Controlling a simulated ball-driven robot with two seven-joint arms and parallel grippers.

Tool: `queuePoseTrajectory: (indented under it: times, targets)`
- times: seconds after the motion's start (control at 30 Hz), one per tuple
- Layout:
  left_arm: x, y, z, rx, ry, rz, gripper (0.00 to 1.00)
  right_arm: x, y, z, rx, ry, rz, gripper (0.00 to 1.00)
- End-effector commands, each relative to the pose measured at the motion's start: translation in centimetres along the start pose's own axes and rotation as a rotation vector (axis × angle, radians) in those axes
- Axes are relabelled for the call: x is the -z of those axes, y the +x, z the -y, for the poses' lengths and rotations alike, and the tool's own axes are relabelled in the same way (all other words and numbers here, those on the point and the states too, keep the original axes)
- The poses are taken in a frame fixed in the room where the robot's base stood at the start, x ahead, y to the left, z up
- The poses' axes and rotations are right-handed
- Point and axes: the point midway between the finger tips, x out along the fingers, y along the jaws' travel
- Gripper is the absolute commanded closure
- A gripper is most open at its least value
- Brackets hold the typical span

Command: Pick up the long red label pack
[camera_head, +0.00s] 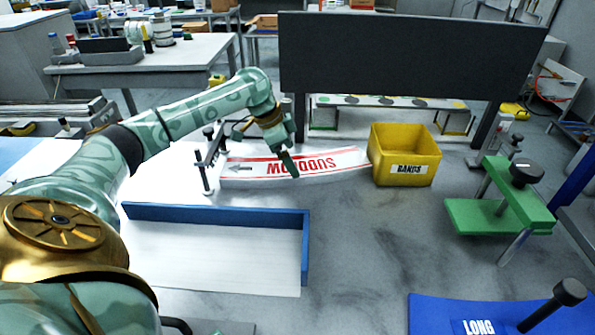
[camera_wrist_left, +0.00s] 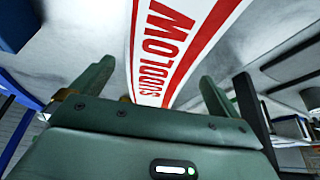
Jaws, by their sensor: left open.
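In the left wrist view the pack (camera_wrist_left: 150,55) runs between the two spread fingers of the open, empty gripper (camera_wrist_left: 156,75). I cannot tell the exact gap to the pack. My right gripper is not in view.
The yellow bin (camera_head: 403,143) is marked BANDS. A blue-walled tray (camera_head: 215,214) stands in front of the pack. A black stand (camera_head: 207,160) is at the pack's left end. A green clamp (camera_head: 500,213) and a blue LONG mat (camera_head: 430,315) are right. The middle front is clear.

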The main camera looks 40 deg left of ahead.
Motion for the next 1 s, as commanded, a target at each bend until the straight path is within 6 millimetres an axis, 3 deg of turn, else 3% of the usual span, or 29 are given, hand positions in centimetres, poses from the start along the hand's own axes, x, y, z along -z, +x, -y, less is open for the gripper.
queuePoseTrajectory:
  times: [0.03, 0.13, 0.37, 0.4, 0.47, 0.6, 0.87, 1.0]
  targets:
    - [-0.3, 1.7, 0.1, -0.005, -0.001, 0.003, 0.0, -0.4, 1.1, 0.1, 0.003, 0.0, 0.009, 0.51]
    - [-0.2, 3.2, 0.0, -0.004, 0.001, 0.004, 0.0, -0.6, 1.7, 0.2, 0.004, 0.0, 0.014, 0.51]
    - [-0.1, 3.2, 0.1, 0.0, 0.001, 0.001, 0.0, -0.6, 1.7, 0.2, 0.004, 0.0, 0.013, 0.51]
    - [-0.1, 3.2, 0.1, 0.0, 0.001, 0.001, 0.03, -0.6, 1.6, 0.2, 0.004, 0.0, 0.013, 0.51]
    - [-0.1, 3.2, 0.1, 0.0, 0.001, 0.001, 0.19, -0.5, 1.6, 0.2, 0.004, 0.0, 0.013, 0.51]
    - [0.0, 3.1, 0.1, 0.001, 0.001, -0.001, 0.58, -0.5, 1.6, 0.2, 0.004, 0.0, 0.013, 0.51]
    - [0.2, 2.8, 0.1, 0.001, 0.002, -0.002, 0.61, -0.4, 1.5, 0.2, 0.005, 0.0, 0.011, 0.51]
    - [1.1, 0.7, 0.1, 0.004, 0.003, -0.006, 0.61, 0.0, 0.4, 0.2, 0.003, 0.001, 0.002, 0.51]
